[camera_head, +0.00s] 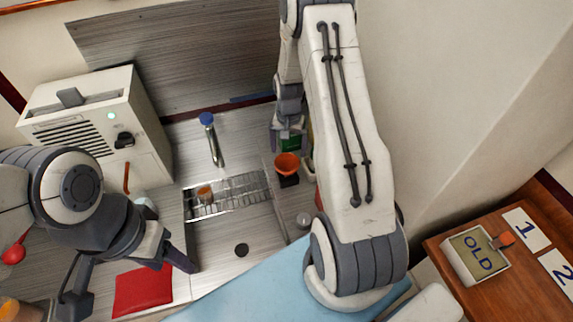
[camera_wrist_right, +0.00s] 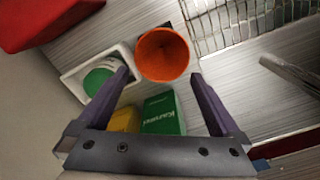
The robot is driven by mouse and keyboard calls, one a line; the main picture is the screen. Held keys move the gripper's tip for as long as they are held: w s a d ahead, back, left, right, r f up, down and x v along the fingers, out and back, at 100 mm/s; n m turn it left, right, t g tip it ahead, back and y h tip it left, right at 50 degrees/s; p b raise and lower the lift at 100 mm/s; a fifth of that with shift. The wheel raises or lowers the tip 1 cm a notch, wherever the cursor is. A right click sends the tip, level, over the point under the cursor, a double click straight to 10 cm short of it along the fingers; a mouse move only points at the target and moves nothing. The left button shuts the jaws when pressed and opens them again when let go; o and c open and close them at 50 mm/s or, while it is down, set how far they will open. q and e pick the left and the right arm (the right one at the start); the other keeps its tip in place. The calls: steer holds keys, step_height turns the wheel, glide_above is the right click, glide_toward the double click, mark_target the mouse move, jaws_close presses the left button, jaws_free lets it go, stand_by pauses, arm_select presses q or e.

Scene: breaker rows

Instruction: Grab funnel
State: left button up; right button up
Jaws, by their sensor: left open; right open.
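The orange funnel (camera_head: 287,163) stands by the right end of the sink's drain rack, over something dark. In the right wrist view the funnel (camera_wrist_right: 162,54) shows its round mouth just beyond my fingertips, between their lines. My right gripper (camera_wrist_right: 161,78) is open and empty. In the head view my right gripper (camera_head: 290,122) points down just behind the funnel, partly hidden by my own arm. My left gripper (camera_head: 130,270) is open and empty at the lower left, near a red cloth and far from the funnel.
A green box (camera_wrist_right: 163,113) and a yellow item (camera_wrist_right: 124,119) lie below my right fingers. A white tray (camera_wrist_right: 72,76) holds a green-topped item. The wire rack (camera_head: 232,190) bears a small orange-brown cup (camera_head: 204,194). A blue-topped tap (camera_head: 211,138) stands behind the sink.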

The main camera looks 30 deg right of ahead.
mark_target(287, 170)
steer(key=shift+f, duration=0.6)
steer(key=shift+f+p, duration=0.25)
steer(key=shift+p, duration=0.15)
step_height(287, 170, down, 4)
steer(key=shift+a+r+p, duration=0.1)
steer(key=shift+a+p, duration=0.05)
steer(key=shift+p, duration=1)
steer(key=shift+f, duration=0.45)
steer(key=c, duration=1)
steer(key=shift+c, duration=0.2)
steer(key=shift+r, duration=0.1)
